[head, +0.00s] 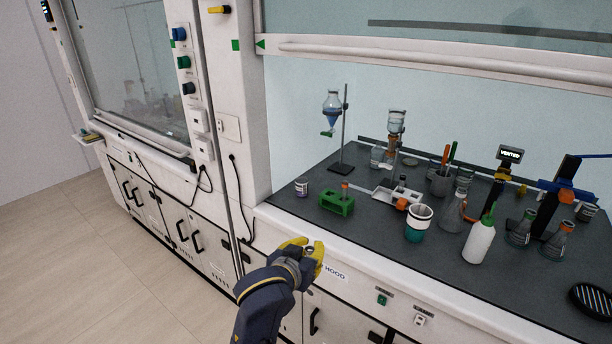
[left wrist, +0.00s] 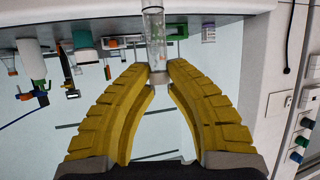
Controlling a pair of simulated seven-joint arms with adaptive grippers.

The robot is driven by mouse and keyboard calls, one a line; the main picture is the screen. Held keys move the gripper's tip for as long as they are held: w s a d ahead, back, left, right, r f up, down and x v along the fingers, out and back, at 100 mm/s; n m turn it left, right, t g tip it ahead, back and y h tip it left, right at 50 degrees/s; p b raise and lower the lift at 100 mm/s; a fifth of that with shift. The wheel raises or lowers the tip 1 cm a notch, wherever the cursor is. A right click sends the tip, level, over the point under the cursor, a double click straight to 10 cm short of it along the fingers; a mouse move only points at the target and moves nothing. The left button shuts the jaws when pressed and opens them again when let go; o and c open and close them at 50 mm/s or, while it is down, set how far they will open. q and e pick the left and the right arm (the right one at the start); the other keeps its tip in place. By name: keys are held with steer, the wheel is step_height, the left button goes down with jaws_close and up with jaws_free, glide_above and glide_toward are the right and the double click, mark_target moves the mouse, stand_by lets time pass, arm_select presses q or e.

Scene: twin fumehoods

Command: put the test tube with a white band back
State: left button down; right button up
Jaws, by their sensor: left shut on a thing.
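My left gripper (head: 306,258) has yellow fingers and is in front of the fumehood's front edge, left of the HOOD label. In the left wrist view the gripper (left wrist: 160,82) is shut on a clear glass test tube (left wrist: 154,36). A pale grey band shows at the tube's end between the fingertips; its exact colour is hard to tell. The green rack (head: 337,205) stands on the dark worktop beyond the gripper, apart from it, with an orange-topped tube (head: 345,187) in it. The rack also shows beside the held tube in the left wrist view (left wrist: 180,31). My right gripper is not in view.
On the worktop, a small white jar (head: 301,188) is left of the rack. A white tray (head: 385,195), a teal-filled beaker (head: 417,227) and a white wash bottle (head: 479,242) are to its right. A funnel stand (head: 344,130) is behind. The raised sash (head: 430,62) hangs above.

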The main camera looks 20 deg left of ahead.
arm_select(q)
steer(key=w+a+r+m+h, duration=0.1)
steer(key=w+a+r, duration=0.2)
steer(key=w+r, duration=1.1)
steer(key=w+a+r+m+h, duration=0.1)
steer(key=w+a+r, duration=0.1)
steer(key=w+r, duration=1.2)
steer(key=w+f, duration=0.3)
steer(key=f, duration=1.1)
steer(key=w+f+m+h, duration=0.1)
steer(key=w+f, duration=0.3)
steer(key=f, duration=1)
steer(key=shift+a+f, duration=0.2)
steer(key=shift+a, duration=0.2)
steer(key=shift+w+f, duration=0.1)
steer(key=shift+f, duration=0.05)
steer(key=c, duration=1.4)
jaws_free()
steer(key=shift+o, duration=0.2)
steer(key=v, duration=1.2)
steer(key=shift+r, duration=0.35)
